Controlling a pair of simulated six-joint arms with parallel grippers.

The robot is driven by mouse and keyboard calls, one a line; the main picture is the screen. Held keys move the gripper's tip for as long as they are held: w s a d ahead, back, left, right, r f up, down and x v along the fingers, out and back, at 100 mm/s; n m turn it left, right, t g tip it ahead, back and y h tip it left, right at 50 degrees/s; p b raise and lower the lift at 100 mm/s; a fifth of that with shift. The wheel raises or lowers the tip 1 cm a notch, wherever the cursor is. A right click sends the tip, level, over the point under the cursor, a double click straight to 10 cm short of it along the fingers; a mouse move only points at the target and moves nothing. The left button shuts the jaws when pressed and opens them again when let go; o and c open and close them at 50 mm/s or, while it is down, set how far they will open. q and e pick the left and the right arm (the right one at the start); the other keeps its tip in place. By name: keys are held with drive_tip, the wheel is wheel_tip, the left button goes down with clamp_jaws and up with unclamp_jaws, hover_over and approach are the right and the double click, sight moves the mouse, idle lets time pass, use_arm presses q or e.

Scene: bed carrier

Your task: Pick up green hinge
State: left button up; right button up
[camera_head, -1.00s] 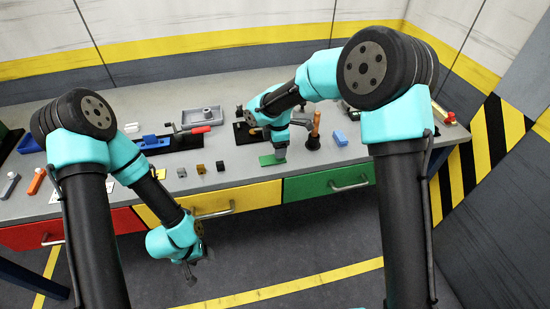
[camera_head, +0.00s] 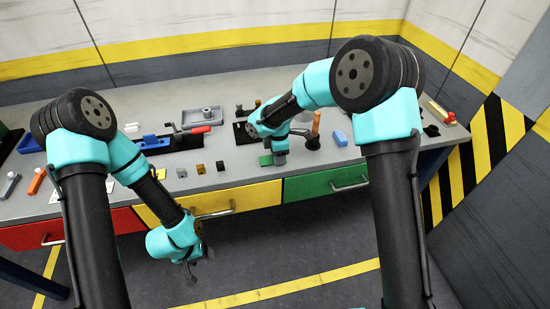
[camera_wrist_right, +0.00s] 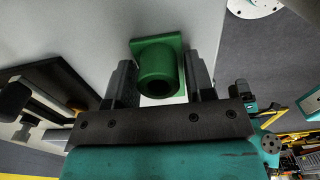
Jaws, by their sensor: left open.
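The green hinge (camera_wrist_right: 158,70) shows in the right wrist view as a square plate with a round hollow barrel. It lies on the grey tabletop. In the head view only a green edge (camera_head: 266,160) of it shows at the table's front, mostly covered by my right gripper (camera_head: 280,158). In the right wrist view my right gripper (camera_wrist_right: 160,85) is open, one finger on each side of the hinge. A gap shows beside each finger, and I cannot tell if either touches. My left gripper (camera_head: 191,270) hangs in front of the table, open and empty, away from the hinge.
Small brass, yellow and black blocks (camera_head: 201,169) stand left of the hinge. A blue block (camera_head: 340,138) and an orange-handled tool (camera_head: 315,125) are to its right. A black board (camera_head: 243,133) lies behind it. The floor before the drawers is clear.

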drive_tip(key=c, duration=0.5)
drive_tip(key=shift+r, duration=0.1)
drive_tip(key=shift+c, duration=0.2)
drive_tip(key=shift+r, duration=1.75)
drive_tip(key=s+a+r, duration=0.1)
drive_tip(key=s, duration=1.5)
drive_tip(key=shift+a+r, duration=0.15)
drive_tip(key=shift+r, duration=0.05)
drive_tip(key=shift+w, duration=0.1)
